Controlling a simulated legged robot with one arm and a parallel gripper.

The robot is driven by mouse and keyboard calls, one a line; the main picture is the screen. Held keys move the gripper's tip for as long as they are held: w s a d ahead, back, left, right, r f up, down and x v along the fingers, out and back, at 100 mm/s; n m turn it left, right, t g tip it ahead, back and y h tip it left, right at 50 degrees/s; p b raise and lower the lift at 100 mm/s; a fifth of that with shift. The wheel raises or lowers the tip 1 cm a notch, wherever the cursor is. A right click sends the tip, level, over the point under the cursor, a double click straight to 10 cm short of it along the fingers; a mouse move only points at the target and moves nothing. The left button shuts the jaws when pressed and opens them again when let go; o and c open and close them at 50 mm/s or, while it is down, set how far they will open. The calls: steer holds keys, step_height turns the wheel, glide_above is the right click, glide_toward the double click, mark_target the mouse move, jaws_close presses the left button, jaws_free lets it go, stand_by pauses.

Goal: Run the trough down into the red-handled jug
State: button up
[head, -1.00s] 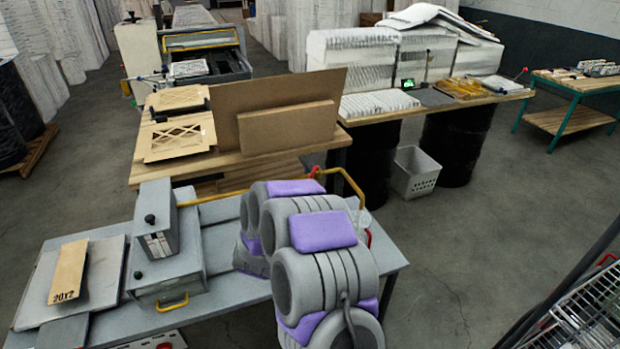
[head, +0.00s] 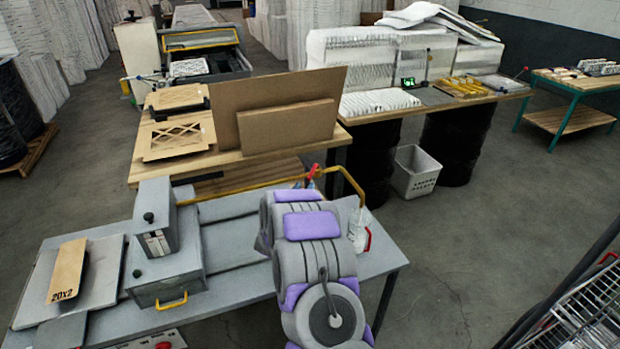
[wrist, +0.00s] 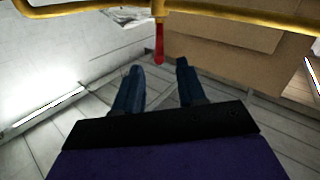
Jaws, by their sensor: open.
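The red-handled jug (head: 358,228) is pale and clear, standing at the right end of the grey table, partly behind my arm. A yellow pipe (head: 245,188) runs from the grey machine (head: 168,245) to the right and bends down over the jug. A red lever (head: 313,172) sits on the pipe. In the wrist view the red lever (wrist: 159,42) hangs from the yellow pipe (wrist: 230,15), just beyond the fingertips and roughly between them. I cannot make out the trough's inside or any liquid.
A wooden bench (head: 220,158) with brown boards (head: 285,128) stands close behind the pipe. A white basket (head: 415,172) is on the floor beyond. A wire rack (head: 575,315) is at the lower right. The floor right of the table is clear.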

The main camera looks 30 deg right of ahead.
mark_target(310, 174)
steer(key=shift+b+x, duration=0.35)
steer(key=shift+x, duration=3.6)
steer(key=shift+c, duration=0.3)
jaws_close()
